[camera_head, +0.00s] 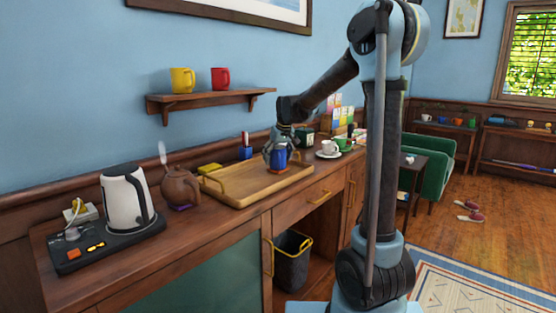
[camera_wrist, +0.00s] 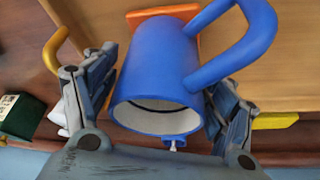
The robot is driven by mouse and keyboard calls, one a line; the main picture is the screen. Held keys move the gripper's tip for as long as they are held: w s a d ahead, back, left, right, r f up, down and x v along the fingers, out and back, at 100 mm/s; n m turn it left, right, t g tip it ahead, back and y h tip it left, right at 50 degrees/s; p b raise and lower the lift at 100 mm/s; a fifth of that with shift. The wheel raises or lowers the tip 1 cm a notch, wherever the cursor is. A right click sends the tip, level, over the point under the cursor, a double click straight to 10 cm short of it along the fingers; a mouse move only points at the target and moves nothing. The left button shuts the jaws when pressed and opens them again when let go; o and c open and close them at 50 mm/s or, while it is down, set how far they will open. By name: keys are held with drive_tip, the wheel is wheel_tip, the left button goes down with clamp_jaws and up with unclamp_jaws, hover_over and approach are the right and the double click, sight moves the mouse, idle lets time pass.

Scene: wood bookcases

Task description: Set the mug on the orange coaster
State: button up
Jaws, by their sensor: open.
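A blue mug (camera_wrist: 160,70) stands within the wooden tray (camera_head: 225,192), and it also shows in the head view (camera_head: 278,159). An orange coaster (camera_wrist: 165,14) shows past the mug's base in the wrist view. The mug hides most of it, and it looks to be under the base. My gripper (camera_head: 280,150) is over the mug, with one finger on each side of it in the wrist view (camera_wrist: 158,100). The fingers are open; whether either touches the mug I cannot tell. The handle points to the upper right in the wrist view.
Behind the tray is a blue pen holder (camera_head: 246,152). A brown teapot (camera_head: 180,187) and a white kettle (camera_head: 127,200) stand left.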

drive_tip(key=v, duration=1.2)
drive_tip(key=s+d+f+m, duration=0.1)
drive_tip(key=s+d+f, duration=0.1)
drive_tip(key=s+d, duration=0.35)
drive_tip(key=s+d+f+m+h, duration=0.1)
drive_tip(key=s+d+f, duration=0.25)
drive_tip(key=s, duration=0.25)
drive_tip(key=s+d+f+m, duration=0.1)
drive_tip(key=s+d+f, duration=0.1)
drive_tip(key=s+d, duration=0.35)
drive_tip(key=s+d+f+m, duration=0.1)
drive_tip(key=s+d+f, duration=0.1)
drive_tip(key=s+f, duration=0.3)
drive_tip(key=s+d+f+m+g, duration=0.1)
drive_tip(key=s+d+f, duration=0.2)
drive_tip(key=s+f, duration=0.3)
drive_tip(key=s+d+f+h, duration=0.1)
drive_tip(key=s+d+f, duration=0.2)
drive_tip(key=s, duration=0.6)
wheel_tip(320, 180, down, 3)
drive_tip(key=shift+s+r+m+g, duration=0.15)
drive_tip(key=shift+s+m+g, duration=0.15)
drive_tip(key=shift+s+m, duration=0.1)
drive_tip(key=shift+d, duration=0.1)
